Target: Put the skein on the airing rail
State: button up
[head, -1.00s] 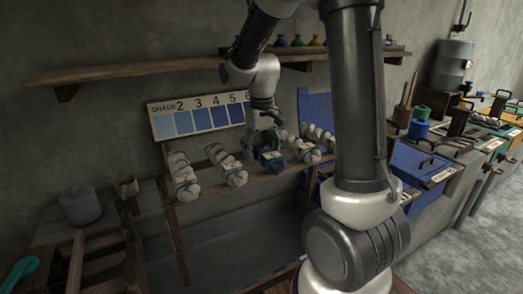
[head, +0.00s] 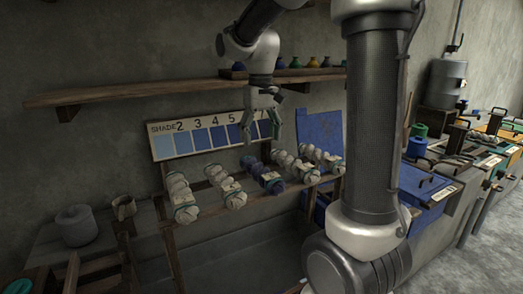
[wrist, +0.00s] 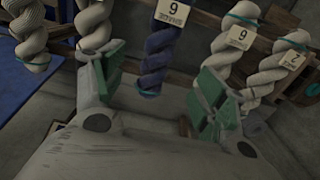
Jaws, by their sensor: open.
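The dark blue skein (head: 266,178) lies across the wooden airing rail (head: 252,199), in a row between white skeins. My gripper (head: 262,136) is above and behind the row, in front of the shade board, empty and apart from the blue skein. In the wrist view my gripper (wrist: 160,86) has its green-padded fingers spread wide, with the blue skein's end showing beyond the gap between them.
White skeins (head: 182,198) lie on both sides of the blue one, close together. The shade board (head: 208,137) stands behind, under a wall shelf (head: 140,90) with small coloured pots. Vats with blue lids (head: 425,185) are at the right.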

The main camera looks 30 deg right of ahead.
jog(key=s+d+t, duration=0.1)
jog(key=s+t, duration=0.3)
jog(key=s, duration=1.6)
jog(key=shift+s+d, duration=0.2)
jog(key=shift+s, duration=0.15)
jog(key=shift+r, duration=0.15)
